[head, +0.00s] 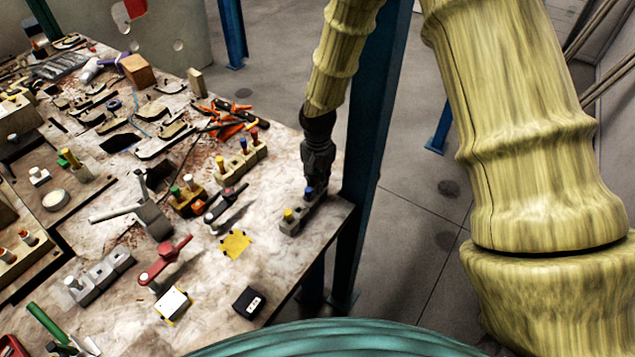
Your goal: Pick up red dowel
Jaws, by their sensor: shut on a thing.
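My gripper (318,182) points down at the far end of a grey block (291,228) near the table's right edge. It is shut on what seems to be a dowel there, but its dark fingers hide the dowel and its colour. A blue-topped dowel (309,191) and a yellow-topped dowel (288,215) stand in the same block, just in front of the gripper. A red-topped dowel (254,135) stands in another block (232,175) farther back to the left, apart from the gripper.
A block with green and white dowels (188,181), a red-handled clamp (165,262), a yellow square (236,244) and a small black box (248,302) lie to the left. A blue post (375,120) stands close right of the gripper, past the table edge.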

